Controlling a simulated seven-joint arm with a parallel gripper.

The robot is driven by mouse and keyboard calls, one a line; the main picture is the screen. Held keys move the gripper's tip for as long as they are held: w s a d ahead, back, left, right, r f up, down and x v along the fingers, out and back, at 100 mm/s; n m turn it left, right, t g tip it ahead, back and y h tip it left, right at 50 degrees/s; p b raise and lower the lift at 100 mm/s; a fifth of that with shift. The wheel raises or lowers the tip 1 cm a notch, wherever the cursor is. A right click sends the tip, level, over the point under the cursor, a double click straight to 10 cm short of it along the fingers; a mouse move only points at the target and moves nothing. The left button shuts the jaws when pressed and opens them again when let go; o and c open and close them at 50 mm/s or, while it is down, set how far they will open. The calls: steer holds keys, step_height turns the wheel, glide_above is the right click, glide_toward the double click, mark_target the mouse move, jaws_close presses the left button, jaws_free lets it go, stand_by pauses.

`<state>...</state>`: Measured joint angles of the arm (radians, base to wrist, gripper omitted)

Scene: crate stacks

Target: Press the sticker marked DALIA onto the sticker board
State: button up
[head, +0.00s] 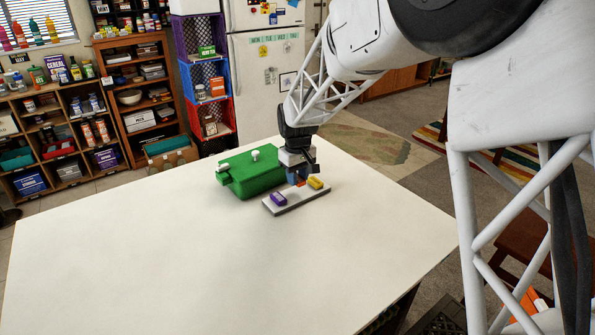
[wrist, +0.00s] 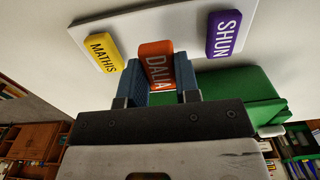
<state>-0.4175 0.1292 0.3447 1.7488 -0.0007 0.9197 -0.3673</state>
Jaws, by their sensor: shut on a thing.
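The orange sticker marked DALIA (wrist: 156,66) is between the blue fingers of my gripper (wrist: 160,74), which is shut on it. The white sticker board (wrist: 168,24) lies close by, with the DALIA sticker overlapping its middle in the wrist view. On the board are a yellow sticker marked MATHIS (wrist: 103,52) and a purple sticker marked SHUN (wrist: 223,34). In the head view my gripper (head: 298,178) points down at the board (head: 262,204), between the purple and yellow stickers. I cannot tell whether the DALIA sticker touches the board.
A green box (head: 248,176) with white knobs stands on the white table (head: 180,235), just left of and behind the board. The left and front of the table are clear. Shelves (head: 140,85), stacked crates (head: 205,90) and a fridge (head: 262,85) stand beyond.

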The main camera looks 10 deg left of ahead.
mark_target(297, 193)
steer(key=shift+f, duration=1.3)
steer(key=shift+f, duration=0.55)
stand_by(0.9)
steer(key=o, duration=1)
steer(key=shift+r, duration=0.2)
steer(key=shift+r, duration=2.8)
steer(key=shift+d+r, duration=0.1)
